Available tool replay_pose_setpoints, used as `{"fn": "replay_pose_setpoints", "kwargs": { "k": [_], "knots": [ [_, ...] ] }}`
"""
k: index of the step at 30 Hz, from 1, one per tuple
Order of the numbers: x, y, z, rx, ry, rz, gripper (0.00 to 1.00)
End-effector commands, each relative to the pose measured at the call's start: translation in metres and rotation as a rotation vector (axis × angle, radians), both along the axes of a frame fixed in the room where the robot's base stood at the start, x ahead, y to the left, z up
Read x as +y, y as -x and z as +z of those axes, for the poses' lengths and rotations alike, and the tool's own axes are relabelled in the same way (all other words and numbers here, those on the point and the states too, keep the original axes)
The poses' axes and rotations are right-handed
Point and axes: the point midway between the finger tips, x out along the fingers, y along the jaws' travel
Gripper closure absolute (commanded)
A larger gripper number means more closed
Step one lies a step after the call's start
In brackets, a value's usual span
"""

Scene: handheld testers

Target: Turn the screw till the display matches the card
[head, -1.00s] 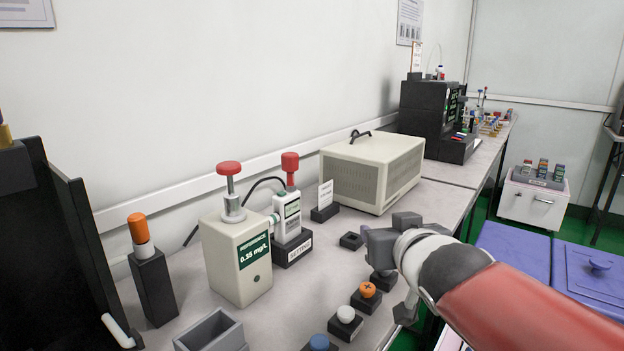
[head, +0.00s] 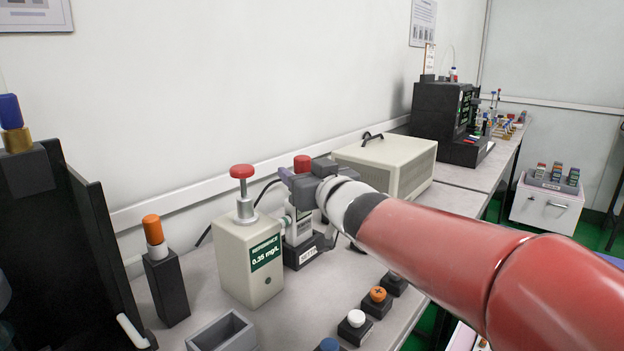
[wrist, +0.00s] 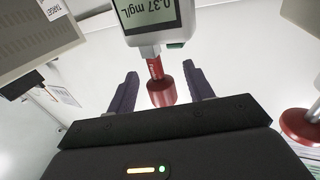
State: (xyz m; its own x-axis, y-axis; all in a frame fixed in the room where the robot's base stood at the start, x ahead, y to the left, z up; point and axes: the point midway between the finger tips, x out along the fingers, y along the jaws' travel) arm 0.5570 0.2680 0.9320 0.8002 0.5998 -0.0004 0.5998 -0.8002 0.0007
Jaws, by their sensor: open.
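The handheld tester (head: 299,229) stands upright in a dark base beside the cream reference box, partly hidden by my gripper. In the wrist view its display (wrist: 152,14) appears upside down and reads 0.37 mg/L. Its red screw (wrist: 160,92) has a wide red head, which also shows in the head view (head: 303,163). My gripper (wrist: 160,88) is open, with one dark finger on each side of the screw head and visible gaps between. A card marked TARGET (wrist: 54,9) is partly in the wrist view; its value is not readable.
A large cream instrument (head: 407,168) stands behind my arm. An orange-capped post (head: 165,270), a grey bin (head: 222,333) and orange (head: 378,294) and white (head: 356,318) knobs are nearby.

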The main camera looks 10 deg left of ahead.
Motion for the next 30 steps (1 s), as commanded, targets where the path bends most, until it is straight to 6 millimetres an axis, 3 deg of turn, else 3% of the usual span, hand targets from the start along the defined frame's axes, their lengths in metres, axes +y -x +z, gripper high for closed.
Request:
{"fn": "replay_pose_setpoints", "kwargs": {
  "k": [10,21,22,27,30],
  "knots": [
    [0.003,-0.0043,0.0,0.001,-0.001,-0.001,0.48],
    [0.0028,-0.0042,0.0,0.001,-0.001,-0.001,0.94],
    [0.0027,-0.0041,0.0,0.001,-0.001,-0.001,0.76],
    [0.0027,-0.0041,0.0,0.001,-0.001,-0.001,0.99],
    [0.0025,-0.0043,0.0006,-0.001,-0.001,0.002,1.0]
  ]
}}
